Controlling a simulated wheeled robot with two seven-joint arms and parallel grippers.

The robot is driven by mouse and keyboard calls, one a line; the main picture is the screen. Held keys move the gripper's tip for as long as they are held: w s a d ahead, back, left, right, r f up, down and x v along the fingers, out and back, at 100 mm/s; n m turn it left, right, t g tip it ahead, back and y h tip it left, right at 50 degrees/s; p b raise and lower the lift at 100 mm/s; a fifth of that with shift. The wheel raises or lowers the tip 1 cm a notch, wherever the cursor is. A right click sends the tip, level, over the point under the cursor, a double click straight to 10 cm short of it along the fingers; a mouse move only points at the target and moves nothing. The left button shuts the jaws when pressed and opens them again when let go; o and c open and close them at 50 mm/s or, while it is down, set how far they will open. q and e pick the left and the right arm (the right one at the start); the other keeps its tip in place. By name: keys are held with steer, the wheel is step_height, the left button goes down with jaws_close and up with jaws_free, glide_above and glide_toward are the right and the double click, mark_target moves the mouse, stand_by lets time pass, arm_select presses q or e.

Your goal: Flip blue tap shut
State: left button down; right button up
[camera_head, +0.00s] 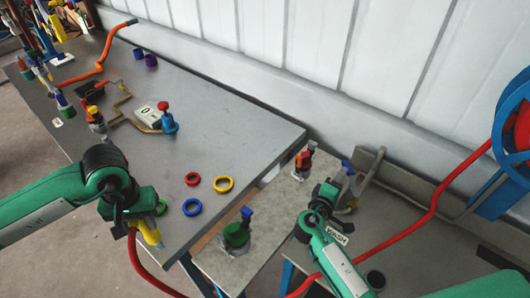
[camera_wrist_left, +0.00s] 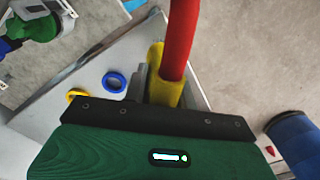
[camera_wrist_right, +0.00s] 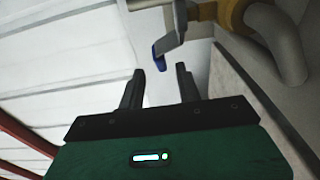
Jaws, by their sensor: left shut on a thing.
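The blue tap's lever (camera_head: 347,167) stands on a pipe fitting at the back of the small bench in the head view. In the right wrist view the blue-tipped lever (camera_wrist_right: 159,54) lies just beyond my right gripper (camera_wrist_right: 159,74), slightly above the gap between its fingers. The fingers are apart with nothing between them, and no contact with the lever shows. In the head view my right gripper (camera_head: 330,190) is beside the tap and partly hides its fitting. My left gripper (camera_head: 152,228) is shut on the yellow nozzle (camera_wrist_left: 160,84) of the red hose (camera_wrist_left: 182,40).
Yellow (camera_head: 223,184), red (camera_head: 192,179) and blue rings (camera_head: 192,207) lie on the grey table (camera_head: 235,125). A green valve with a blue-purple top (camera_head: 236,235) and an orange-red fitting (camera_head: 303,160) stand near my right arm. The red hose (camera_head: 430,215) runs to a blue reel at right.

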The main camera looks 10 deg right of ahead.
mark_target(348, 166)
steer(key=p+x, duration=0.1)
steer(key=x, duration=0.5)
steer(key=shift+f, duration=0.1)
jaws_close()
